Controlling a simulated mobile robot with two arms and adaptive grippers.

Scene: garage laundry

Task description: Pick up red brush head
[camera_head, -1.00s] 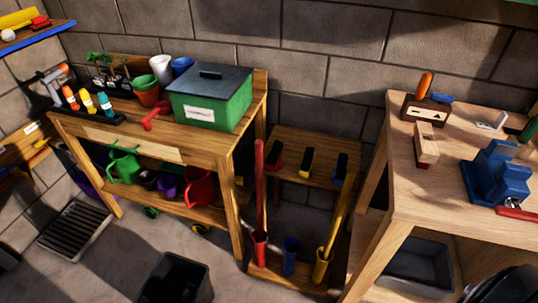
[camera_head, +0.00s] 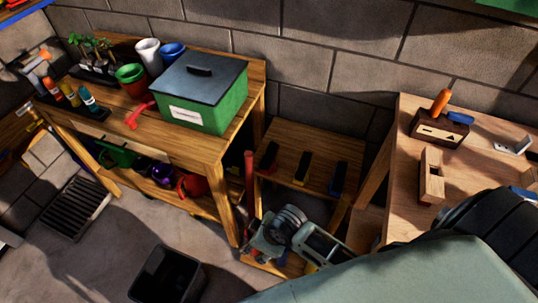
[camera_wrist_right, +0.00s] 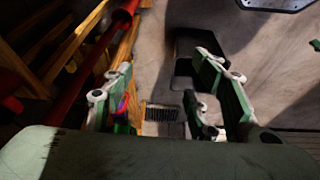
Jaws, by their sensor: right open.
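The red brush head (camera_head: 269,156) lies on the small wooden stand (camera_head: 310,145) between the two benches, the leftmost of three dark-bristled heads. The yellow one (camera_head: 301,167) and the blue one (camera_head: 338,178) lie to its right. My right gripper (camera_head: 268,238) is open and empty, in front of the stand and below the red head in the picture. It is apart from the head. In the right wrist view my open fingers (camera_wrist_right: 165,88) have nothing between them, and I cannot make out the red brush head there. My left gripper is not in view.
A red pole (camera_head: 249,190) stands upright left of my right gripper; it also shows in the wrist view (camera_wrist_right: 108,40). The potting bench (camera_head: 215,150) is at left, the workbench (camera_head: 395,205) at right. A black bin (camera_head: 167,275) stands on the floor.

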